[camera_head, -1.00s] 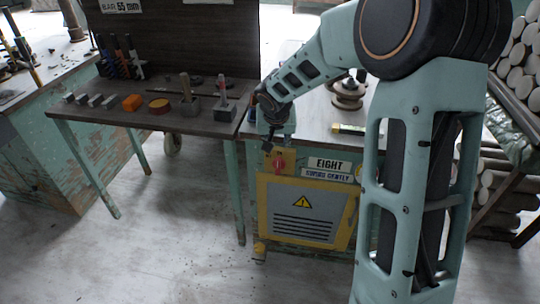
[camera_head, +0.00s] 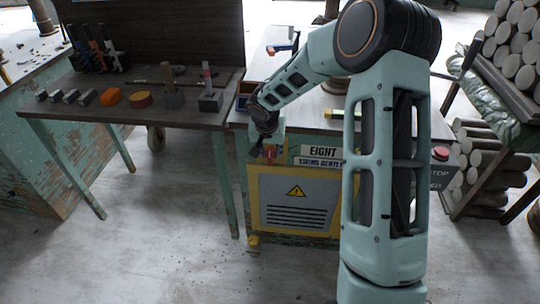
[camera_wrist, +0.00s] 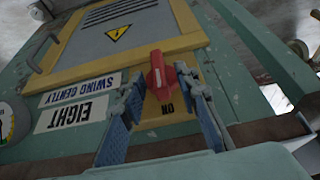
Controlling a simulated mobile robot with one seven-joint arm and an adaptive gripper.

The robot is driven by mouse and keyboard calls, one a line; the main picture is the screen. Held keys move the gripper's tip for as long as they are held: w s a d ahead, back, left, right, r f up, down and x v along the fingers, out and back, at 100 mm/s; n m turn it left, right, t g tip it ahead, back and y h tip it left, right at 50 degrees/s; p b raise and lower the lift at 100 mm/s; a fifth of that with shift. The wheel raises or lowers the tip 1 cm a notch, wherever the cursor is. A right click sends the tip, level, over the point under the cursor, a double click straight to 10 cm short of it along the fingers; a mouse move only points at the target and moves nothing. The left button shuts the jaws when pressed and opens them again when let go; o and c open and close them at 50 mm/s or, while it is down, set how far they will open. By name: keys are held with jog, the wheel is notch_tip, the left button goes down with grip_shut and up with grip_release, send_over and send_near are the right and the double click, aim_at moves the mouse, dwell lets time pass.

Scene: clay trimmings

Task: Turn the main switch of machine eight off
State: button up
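The red main switch handle (camera_wrist: 158,76) stands out from a yellow plate (camera_wrist: 166,112) with an upside-down ON mark in the wrist view. In the head view the switch (camera_head: 269,153) shows as a small red spot partly hidden by my gripper (camera_head: 264,146). In the wrist view my gripper (camera_wrist: 160,88) is open, with its blue fingers on either side of the handle. The right fingertip is close to the handle; I cannot tell whether it touches. The EIGHT sign (camera_head: 322,152) is beside the switch on the machine front.
A yellow-framed panel (camera_head: 296,205) with a warning sign is below the switch. A side table (camera_head: 140,106) with blocks and tools stands to the left. A red STOP button (camera_head: 440,153) is on the machine's right. Stacked logs (camera_head: 512,50) stand at the right.

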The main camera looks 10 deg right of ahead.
jog(key=shift+w+f, duration=0.25)
jog(key=shift+f, duration=0.45)
jog(key=shift+c, duration=0.6)
grip_shut()
